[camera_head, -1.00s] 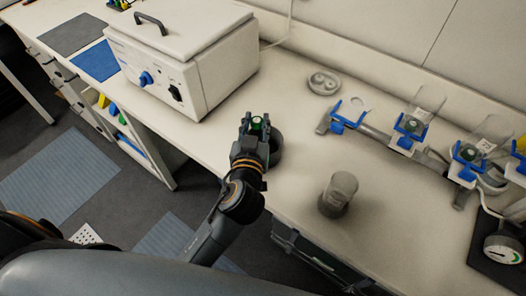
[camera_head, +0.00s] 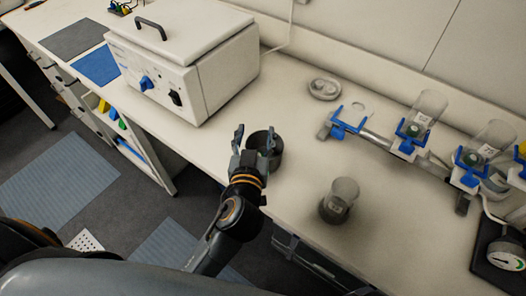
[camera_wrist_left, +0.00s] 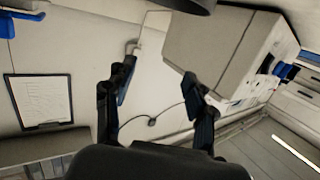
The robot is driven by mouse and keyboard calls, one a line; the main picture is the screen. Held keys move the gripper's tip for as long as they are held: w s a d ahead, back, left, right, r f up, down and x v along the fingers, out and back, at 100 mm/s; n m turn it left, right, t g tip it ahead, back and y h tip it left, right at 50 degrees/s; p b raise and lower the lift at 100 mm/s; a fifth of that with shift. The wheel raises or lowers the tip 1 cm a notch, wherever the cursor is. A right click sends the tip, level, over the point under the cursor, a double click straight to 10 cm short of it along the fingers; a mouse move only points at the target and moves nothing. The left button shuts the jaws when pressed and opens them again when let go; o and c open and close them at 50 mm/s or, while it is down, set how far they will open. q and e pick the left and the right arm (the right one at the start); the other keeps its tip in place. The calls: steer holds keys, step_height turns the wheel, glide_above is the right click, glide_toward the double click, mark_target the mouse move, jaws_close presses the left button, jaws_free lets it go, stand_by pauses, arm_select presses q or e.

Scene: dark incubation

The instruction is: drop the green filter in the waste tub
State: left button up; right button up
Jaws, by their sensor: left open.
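The waste tub, a dark round tub (camera_head: 278,157), stands on the pale bench near its front edge. My left gripper (camera_head: 254,142) is open and empty, with its fingers spread at the tub's left side and partly in front of it. The open fingers also show in the left wrist view (camera_wrist_left: 160,64), with nothing between them. The green filter that was in the gripper is not visible now. The tub's inside is dark and partly hidden, so I cannot tell whether the filter lies in it. My right gripper is not in view.
A white incubator box (camera_head: 180,62) stands behind left. A grey cup (camera_head: 339,201) stands to the tub's right. A filtration manifold (camera_head: 405,145) with blue clamps and clear funnels runs along the right. A small round dish (camera_head: 324,88) lies behind. The bench between is clear.

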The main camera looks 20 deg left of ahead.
arm_select(q)
steer(key=v, duration=1)
